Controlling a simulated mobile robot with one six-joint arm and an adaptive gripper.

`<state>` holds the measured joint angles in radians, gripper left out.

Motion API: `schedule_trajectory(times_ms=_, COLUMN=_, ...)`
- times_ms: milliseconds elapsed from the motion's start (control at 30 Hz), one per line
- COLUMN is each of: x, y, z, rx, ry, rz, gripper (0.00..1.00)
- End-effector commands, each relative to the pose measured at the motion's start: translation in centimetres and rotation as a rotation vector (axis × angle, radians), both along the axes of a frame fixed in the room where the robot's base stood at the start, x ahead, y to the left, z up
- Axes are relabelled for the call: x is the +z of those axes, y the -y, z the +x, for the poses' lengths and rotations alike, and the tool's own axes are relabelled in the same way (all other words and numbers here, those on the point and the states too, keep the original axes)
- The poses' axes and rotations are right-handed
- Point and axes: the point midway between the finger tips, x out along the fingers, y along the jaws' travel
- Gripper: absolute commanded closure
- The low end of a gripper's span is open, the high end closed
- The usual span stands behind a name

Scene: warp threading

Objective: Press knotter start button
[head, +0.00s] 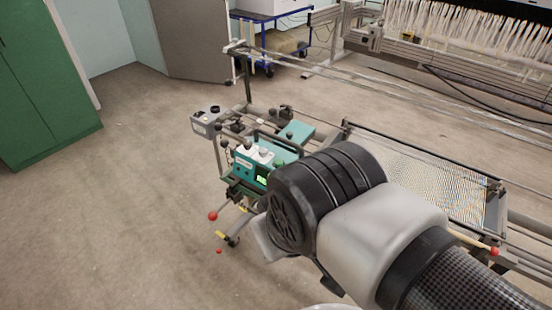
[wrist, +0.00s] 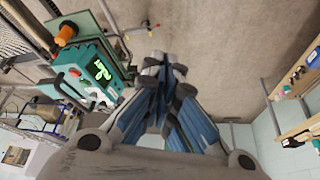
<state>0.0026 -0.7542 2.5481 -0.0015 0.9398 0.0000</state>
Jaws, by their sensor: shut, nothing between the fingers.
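The knotter (head: 243,168) is a teal box with a lit green display and pale knobs on top, on the frame left of my arm in the head view. In the wrist view the knotter (wrist: 88,66) is at the left, its green display (wrist: 102,69) facing the camera. An orange knob (wrist: 65,37) sits at its upper end. I cannot tell which control is the start button. My gripper (wrist: 165,62) is shut and empty, to the right of the knotter and apart from it in the picture. My arm hides the gripper in the head view.
A grey control box (head: 205,122) stands on the frame's left end. Warp threads (head: 437,180) stretch right of my arm. Red-tipped levers (head: 213,216) stick out below the knotter. A green cabinet (head: 40,85) stands far left, with free floor (head: 120,200) between.

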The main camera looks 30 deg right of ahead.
Motion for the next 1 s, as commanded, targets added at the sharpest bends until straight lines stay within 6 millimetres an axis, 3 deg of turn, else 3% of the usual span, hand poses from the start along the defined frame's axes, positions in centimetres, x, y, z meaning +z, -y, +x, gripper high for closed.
schedule_trajectory(times_ms=333, x=0.0, y=0.0, z=0.0, rx=0.0, ry=0.0, rz=-0.001, gripper=1.0)
schedule_trajectory(times_ms=467, x=0.6, y=0.8, z=1.0, rx=-0.002, ry=0.009, rz=-0.025, gripper=1.0)
schedule_trajectory(times_ms=567, x=1.6, y=2.4, z=3.2, rx=-0.004, ry=0.029, rz=-0.079, gripper=1.0)
schedule_trajectory(times_ms=800, x=4.7, y=8.9, z=11.7, rx=0.06, ry=0.106, rz=-0.286, gripper=1.0)
schedule_trajectory(times_ms=1000, x=5.5, y=13.7, z=18.4, rx=0.186, ry=0.162, rz=-0.424, gripper=1.0)
